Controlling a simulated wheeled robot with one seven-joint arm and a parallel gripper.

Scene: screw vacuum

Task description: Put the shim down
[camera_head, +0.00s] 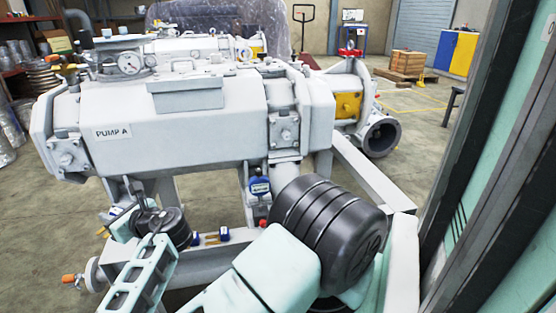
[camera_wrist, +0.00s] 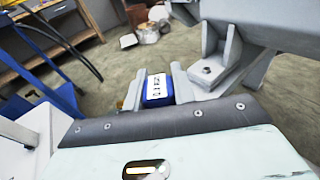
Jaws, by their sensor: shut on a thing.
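The shim (camera_wrist: 157,90) is a small blue piece with a white printed label in the wrist view. It sits between the two grey fingers of my gripper (camera_wrist: 158,86), which is shut on it. The label print is too small to read surely. The shim is held above the concrete floor, beside a grey metal foot with a bolt (camera_wrist: 207,70). In the head view my wrist is at the lower left, below the pump marked PUMP A (camera_head: 180,120).
In the head view, small blue and yellow pieces (camera_head: 222,234) lie on the grey frame rail right of my wrist. A blue device with a label (camera_head: 258,187) stands by the pump leg. In the wrist view, a blue frame and white surface (camera_wrist: 35,130) are at the left.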

